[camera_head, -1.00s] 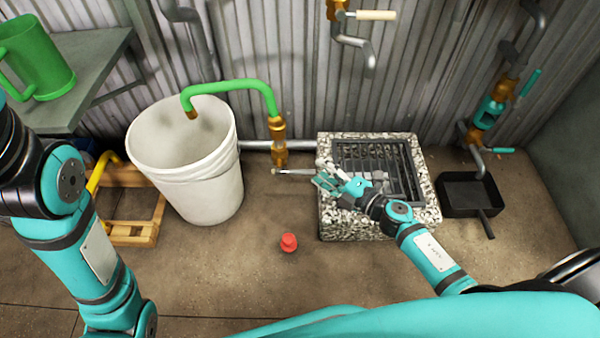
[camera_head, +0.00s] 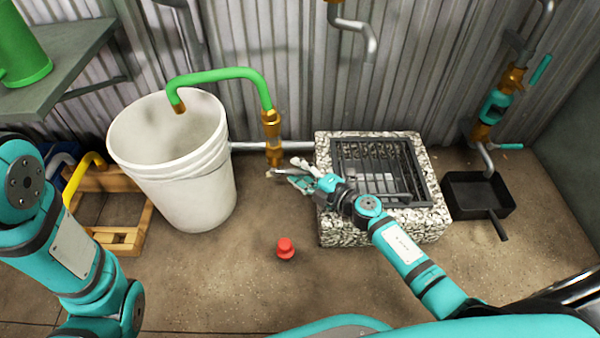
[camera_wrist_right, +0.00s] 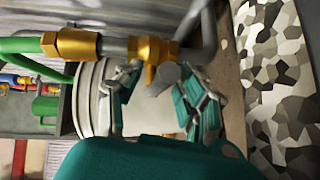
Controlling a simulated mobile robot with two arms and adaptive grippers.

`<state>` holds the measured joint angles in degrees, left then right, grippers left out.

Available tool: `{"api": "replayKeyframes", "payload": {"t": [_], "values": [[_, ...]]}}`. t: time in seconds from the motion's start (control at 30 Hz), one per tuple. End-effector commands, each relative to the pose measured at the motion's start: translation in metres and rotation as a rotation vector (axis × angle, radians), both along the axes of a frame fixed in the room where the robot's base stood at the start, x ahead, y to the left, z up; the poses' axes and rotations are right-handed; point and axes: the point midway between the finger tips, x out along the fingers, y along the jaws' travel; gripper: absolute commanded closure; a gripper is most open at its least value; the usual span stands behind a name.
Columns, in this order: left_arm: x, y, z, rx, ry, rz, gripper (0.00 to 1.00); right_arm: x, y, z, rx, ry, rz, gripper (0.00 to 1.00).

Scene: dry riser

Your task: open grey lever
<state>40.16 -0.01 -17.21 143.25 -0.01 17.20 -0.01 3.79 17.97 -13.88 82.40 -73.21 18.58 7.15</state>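The grey lever (camera_wrist_right: 163,80) sits on the brass valve (camera_wrist_right: 152,50) at the foot of the green pipe. In the head view the brass valve (camera_head: 272,140) stands right of the white bucket, and the lever (camera_head: 279,172) points right from its lower end, mostly hidden by my fingers. My right gripper (camera_head: 293,173) is at the lever. In the right wrist view my right gripper (camera_wrist_right: 163,95) has its fingers apart, with the lever's end between them; I cannot tell whether they touch it. My left arm is at the left, its gripper out of view.
The white bucket (camera_head: 185,195) stands left of the valve under the green spout (camera_head: 215,76). A stone block with a grate (camera_head: 420,230) lies under my right forearm. A red object (camera_head: 285,249) is on the floor. A black pan (camera_head: 472,195) stands at the right.

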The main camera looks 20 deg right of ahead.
Motion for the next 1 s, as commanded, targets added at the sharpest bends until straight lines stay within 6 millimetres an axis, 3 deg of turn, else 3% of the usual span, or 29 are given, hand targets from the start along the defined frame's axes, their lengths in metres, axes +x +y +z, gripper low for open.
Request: {"api": "replayKeyframes", "payload": {"t": [0.17,0.43,1.0], "values": [[-0.0001,-0.0001,0.0003,0.0,-0.001,0.0,0.49,-0.0002,0.0,0.0,0.0,0.0,0.0,0.64],[-0.0002,-0.0001,0.0002,0.001,-0.001,0.0,0.49,-0.0004,-0.0001,0.0001,0.0,0.0,0.0,0.99],[0.0001,-0.0001,0.007,0.0,0.001,0.0,0.49,-0.0002,-0.0002,0.0038,-0.008,0.002,0.0,1.0]]}}
